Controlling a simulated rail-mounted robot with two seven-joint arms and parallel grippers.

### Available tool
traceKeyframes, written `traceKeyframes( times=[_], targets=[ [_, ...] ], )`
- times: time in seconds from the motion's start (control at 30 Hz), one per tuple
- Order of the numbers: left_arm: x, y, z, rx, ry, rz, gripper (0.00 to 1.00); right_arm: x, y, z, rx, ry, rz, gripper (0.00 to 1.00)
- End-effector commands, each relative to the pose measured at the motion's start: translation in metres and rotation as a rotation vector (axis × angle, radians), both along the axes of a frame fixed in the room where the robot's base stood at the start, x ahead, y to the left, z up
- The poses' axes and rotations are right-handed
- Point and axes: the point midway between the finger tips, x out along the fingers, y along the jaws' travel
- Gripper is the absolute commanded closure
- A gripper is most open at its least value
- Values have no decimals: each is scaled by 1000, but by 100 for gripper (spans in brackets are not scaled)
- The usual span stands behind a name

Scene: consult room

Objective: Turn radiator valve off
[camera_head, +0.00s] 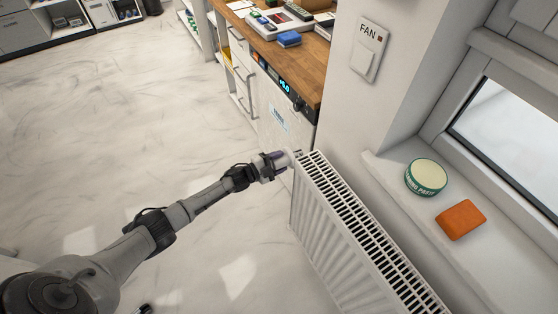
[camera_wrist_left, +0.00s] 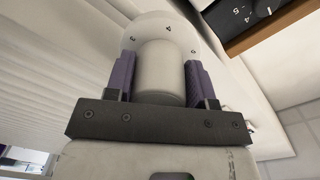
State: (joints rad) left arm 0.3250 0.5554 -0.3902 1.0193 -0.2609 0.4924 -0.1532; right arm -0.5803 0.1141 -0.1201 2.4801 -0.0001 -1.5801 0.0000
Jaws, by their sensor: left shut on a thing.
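The white radiator (camera_head: 325,225) stands below the window sill, with a slotted top grille. Its valve knob is at the far left top end of the radiator, largely hidden by my gripper in the head view. In the left wrist view the valve knob (camera_wrist_left: 160,72) is a white cylinder in front of a round white collar with dark numbers, including 3 and 4. My left gripper (camera_head: 276,163) is shut on the knob, with one purple-grey finger pad on each side of it in the left wrist view (camera_wrist_left: 160,80). My right gripper is not in view.
A cabinet with a wooden top (camera_head: 290,65) stands just beyond the radiator. The sill holds a green tin (camera_head: 426,177) and an orange block (camera_head: 461,219). A FAN switch (camera_head: 368,51) is on the wall. The floor at left is clear.

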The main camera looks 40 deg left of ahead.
Motion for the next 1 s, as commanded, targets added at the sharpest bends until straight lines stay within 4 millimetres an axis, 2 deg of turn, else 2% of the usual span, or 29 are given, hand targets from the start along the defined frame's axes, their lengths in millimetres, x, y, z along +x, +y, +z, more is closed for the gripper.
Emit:
traceKeyframes(
  times=[0.63,0.67,0.9,1.0],
  targets=[
    [0,0,0,-42,17,-1,74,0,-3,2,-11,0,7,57],
    [0,0,0,-42,17,-1,50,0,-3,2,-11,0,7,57],
    [0,0,0,-41,16,-1,27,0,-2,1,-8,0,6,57],
    [0,0,0,-41,16,-1,25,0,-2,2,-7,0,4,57]
  ],
)
